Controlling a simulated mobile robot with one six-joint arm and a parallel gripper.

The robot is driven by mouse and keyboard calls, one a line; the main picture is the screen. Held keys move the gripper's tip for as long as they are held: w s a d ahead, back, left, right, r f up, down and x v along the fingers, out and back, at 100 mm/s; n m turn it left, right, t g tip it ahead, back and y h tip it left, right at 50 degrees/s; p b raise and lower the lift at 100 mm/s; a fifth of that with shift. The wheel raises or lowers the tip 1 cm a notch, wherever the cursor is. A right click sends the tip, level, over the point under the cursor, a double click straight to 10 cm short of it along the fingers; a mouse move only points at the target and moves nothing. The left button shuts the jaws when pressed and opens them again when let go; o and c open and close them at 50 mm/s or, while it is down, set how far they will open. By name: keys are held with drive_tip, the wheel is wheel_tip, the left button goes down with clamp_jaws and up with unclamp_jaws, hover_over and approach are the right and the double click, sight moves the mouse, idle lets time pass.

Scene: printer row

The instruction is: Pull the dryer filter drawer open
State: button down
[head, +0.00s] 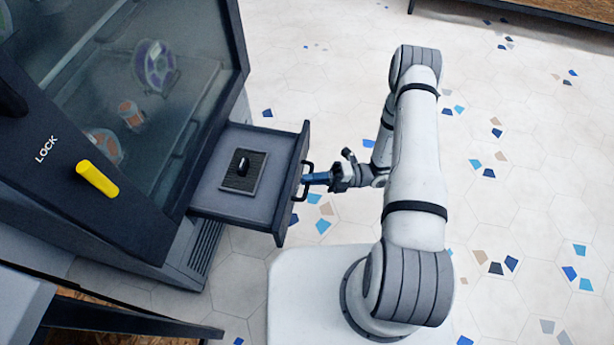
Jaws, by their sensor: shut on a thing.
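The dryer filter drawer (276,204) is pulled out from the lower front of the dark dryer cabinet (120,60). A dark ridged filter piece (244,171) with a black knob lies on the drawer's bare floor. The drawer's black handle (303,167) is on its right-facing front panel. My gripper (308,179) has blue fingers and is shut on the handle. The exact contact of the fingertips is too small to see clearly.
A yellow lock lever (97,179) sits on the cabinet's dark panel below the glass. Spools (155,65) show behind the glass. A dark-edged table (110,316) stands at the bottom left.

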drive_tip(key=c, duration=1.5)
unclamp_jaws()
drive_tip(key=shift+w+f, duration=0.1)
drive_tip(key=shift+w, duration=0.1)
drive_tip(key=shift+o, duration=0.2)
drive_tip(key=s+p+v, duration=0.1)
drive_tip(key=v, duration=0.6)
drive_tip(key=shift+w+d, duration=0.45)
